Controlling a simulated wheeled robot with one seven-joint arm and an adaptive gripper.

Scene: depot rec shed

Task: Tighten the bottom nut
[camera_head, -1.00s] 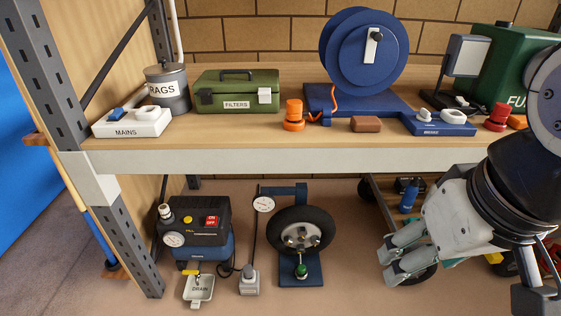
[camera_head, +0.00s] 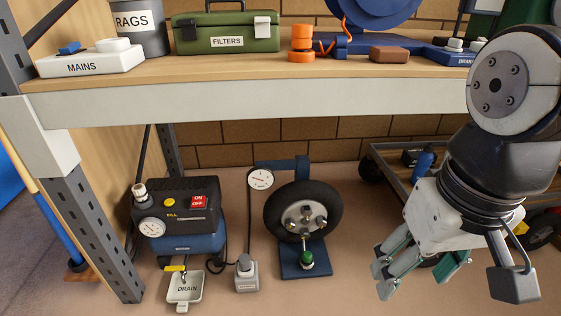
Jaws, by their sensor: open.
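A wheel with a black tyre (camera_head: 273,213) stands upright on a blue stand (camera_head: 305,273) on the floor under the shelf. Its pale hub carries several metal nuts. The bottom nut (camera_head: 304,237) sits low on the hub, just above a thin stem with a green knob (camera_head: 306,258); its seating is too small to judge. My gripper (camera_head: 412,284) is to the right of the wheel, pointing down, with its fingers apart and nothing between them. It is clear of the wheel and the nuts.
A compressor (camera_head: 178,215) with a drain tray (camera_head: 185,288) stands left of the wheel. A grey box (camera_head: 246,274) and a round gauge (camera_head: 261,180) are close to the wheel's left. The shelf edge (camera_head: 250,101) runs above. A low cart (camera_head: 385,160) stands behind my gripper.

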